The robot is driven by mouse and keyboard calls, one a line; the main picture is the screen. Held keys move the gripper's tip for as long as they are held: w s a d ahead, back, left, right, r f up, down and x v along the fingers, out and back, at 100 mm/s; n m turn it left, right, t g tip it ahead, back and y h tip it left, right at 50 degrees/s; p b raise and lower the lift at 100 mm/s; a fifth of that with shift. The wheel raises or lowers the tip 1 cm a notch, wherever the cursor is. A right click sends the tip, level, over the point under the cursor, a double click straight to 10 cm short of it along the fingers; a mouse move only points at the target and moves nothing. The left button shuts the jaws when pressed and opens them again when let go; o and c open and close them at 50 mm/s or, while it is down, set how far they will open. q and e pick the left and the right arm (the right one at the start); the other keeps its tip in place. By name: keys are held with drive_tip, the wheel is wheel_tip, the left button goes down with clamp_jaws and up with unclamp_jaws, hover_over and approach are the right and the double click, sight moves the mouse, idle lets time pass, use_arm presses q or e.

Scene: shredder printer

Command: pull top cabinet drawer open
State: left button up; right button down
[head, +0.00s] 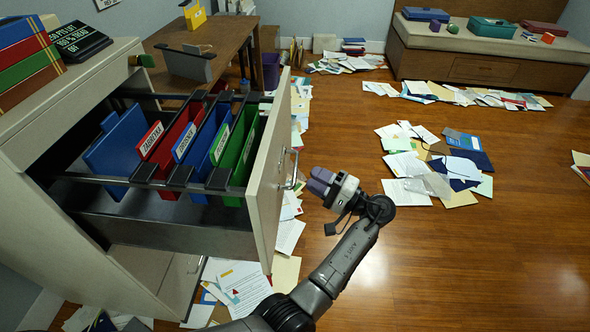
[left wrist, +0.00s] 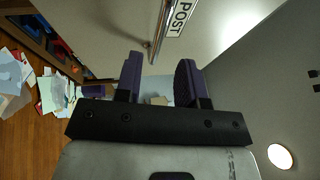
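The top cabinet drawer (head: 256,190) stands pulled well out from the cabinet (head: 60,130), with coloured hanging folders (head: 190,150) inside. Its pale front carries a metal bar handle (head: 291,169), also in the left wrist view (left wrist: 160,35) beside a "POST" label (left wrist: 180,18). My left gripper (head: 314,183) is just right of the handle in the head view, with a small gap between them. In the left wrist view its purple fingers (left wrist: 159,62) are apart and empty, and the handle lies ahead beyond the fingertips. My right gripper is not in view.
A lower cabinet drawer front (head: 190,285) is below. Papers (head: 245,285) lie on the floor by the cabinet, with more piles (head: 430,165) further right. A wooden desk (head: 215,45) and a bench (head: 480,50) stand behind. The wooden floor (head: 480,250) at right is mostly clear.

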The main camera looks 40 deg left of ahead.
sight(296, 169)
use_arm(q)
drive_tip(key=shift+b+x, duration=0.7)
drive_tip(key=shift+x, duration=2.4)
drive_tip(key=shift+s+f, duration=0.1)
drive_tip(key=shift+s, duration=0.1)
drive_tip(key=shift+d, duration=0.1)
drive_tip(key=shift+c, duration=0.2)
clamp_jaws()
